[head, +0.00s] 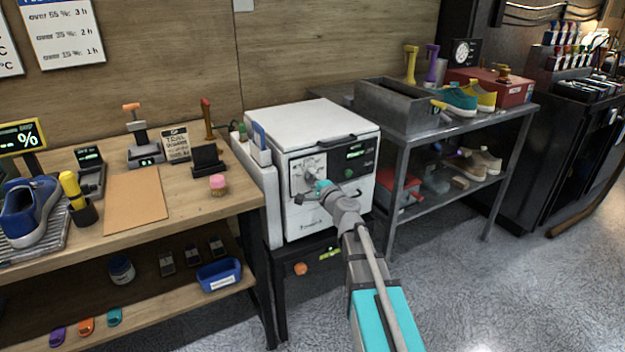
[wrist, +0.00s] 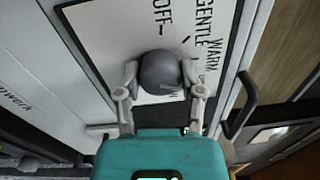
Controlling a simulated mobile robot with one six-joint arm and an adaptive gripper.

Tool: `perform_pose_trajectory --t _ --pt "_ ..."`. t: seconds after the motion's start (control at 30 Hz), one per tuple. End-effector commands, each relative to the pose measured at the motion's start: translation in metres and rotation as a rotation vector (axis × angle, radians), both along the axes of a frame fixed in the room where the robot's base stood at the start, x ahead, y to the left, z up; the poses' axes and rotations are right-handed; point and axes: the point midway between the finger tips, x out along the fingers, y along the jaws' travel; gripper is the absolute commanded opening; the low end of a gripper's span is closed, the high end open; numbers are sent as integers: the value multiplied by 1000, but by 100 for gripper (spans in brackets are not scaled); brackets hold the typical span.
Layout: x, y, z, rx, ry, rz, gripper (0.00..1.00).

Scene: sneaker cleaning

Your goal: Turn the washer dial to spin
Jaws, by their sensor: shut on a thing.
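The white washer (head: 318,160) stands between the wooden bench and the metal table, with its dial plate on the upper left of its front. In the wrist view the grey round dial (wrist: 160,71) sits between the fingers of my gripper (wrist: 161,80), which is shut on it. The dial plate (wrist: 120,25) shows the words OFF, GENTLE and WARM around the dial. No spin label can be read, and part of the plate is hidden behind the dial and fingers. In the head view my gripper (head: 322,186) reaches the washer front and covers part of it.
A black washer handle (wrist: 241,105) stands close to the right finger. The wooden bench (head: 235,197) with a blue shoe (head: 30,212) is at left. The metal table (head: 440,122) with a grey basin (head: 398,104) is at right. The floor in front is clear.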

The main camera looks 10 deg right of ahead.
Motion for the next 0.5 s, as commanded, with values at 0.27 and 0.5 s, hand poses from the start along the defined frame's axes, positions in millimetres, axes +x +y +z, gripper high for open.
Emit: perform_pose_trajectory --t 0.27,0.5 --pt "0 0 1 248 80 -2 3" --pt "0 0 1 464 151 -1 3"
